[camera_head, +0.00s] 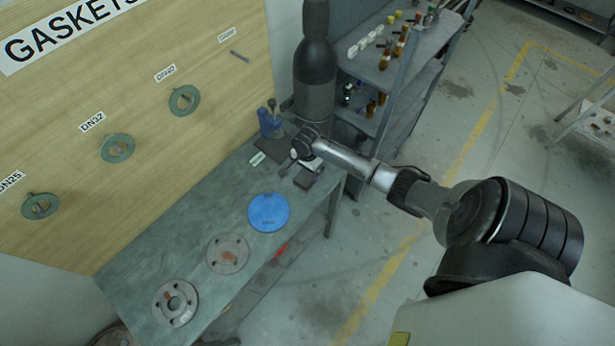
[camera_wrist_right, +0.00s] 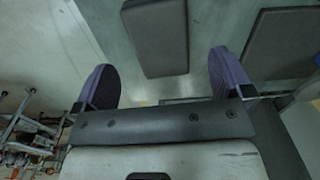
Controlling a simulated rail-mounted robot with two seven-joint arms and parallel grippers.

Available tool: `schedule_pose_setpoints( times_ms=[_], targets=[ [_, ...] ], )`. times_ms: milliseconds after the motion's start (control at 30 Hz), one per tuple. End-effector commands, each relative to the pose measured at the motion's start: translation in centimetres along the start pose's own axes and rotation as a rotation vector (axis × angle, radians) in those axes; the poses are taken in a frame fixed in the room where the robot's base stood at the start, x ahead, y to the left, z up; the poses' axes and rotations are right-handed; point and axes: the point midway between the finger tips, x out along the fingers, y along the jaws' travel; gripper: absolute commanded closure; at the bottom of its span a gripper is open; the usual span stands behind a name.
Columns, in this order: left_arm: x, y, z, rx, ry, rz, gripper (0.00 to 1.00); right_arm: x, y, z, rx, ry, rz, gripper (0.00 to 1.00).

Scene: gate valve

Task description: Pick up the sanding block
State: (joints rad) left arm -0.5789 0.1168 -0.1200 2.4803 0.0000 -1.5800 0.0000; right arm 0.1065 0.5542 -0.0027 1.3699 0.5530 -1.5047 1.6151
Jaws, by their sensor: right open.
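The sanding block looks like a small dark grey block (camera_head: 304,181) on the far right end of the workbench. In the right wrist view the block (camera_wrist_right: 155,38) lies flat on the bench top, framed between my two fingers and a little beyond their tips. My right gripper (camera_head: 301,165) is open and empty, above the bench end, with its fingers to either side of the block's line. No contact with the block shows. My left gripper is in neither view.
A dark flat pad (camera_head: 270,149) lies beside the block, near a blue holder (camera_head: 270,123). A blue disc (camera_head: 268,212) and grey flanges (camera_head: 228,253) lie along the bench (camera_head: 212,208). A black cylinder (camera_head: 315,75) and shelves (camera_head: 385,75) stand behind.

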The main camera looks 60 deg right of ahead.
Motion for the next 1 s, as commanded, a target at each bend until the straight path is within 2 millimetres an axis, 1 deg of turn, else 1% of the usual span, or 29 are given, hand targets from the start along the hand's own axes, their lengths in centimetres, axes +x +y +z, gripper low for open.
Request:
schedule_pose_setpoints(
  times_ms=[133, 400, 533, 767, 833, 1000],
  targets=[
    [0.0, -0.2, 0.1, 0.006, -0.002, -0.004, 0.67, 1.1, 0.0, -0.1, 0.000, 0.000, 0.003, 0.02],
    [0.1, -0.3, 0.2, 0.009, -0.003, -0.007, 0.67, 4.4, 0.0, -0.3, 0.000, 0.001, 0.001, 0.02],
    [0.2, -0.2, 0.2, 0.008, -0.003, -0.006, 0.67, 5.1, 0.0, -0.3, 0.000, 0.001, 0.001, 0.02],
    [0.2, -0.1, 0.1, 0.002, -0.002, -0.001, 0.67, 5.2, 0.0, -0.3, -0.001, 0.001, 0.000, 0.02],
    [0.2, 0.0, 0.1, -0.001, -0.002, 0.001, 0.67, 5.2, 0.0, -0.3, -0.001, 0.001, 0.000, 0.06],
    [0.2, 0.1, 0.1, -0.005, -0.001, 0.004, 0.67, 5.2, 0.0, -0.3, -0.001, 0.001, 0.000, 0.22]
  ],
)
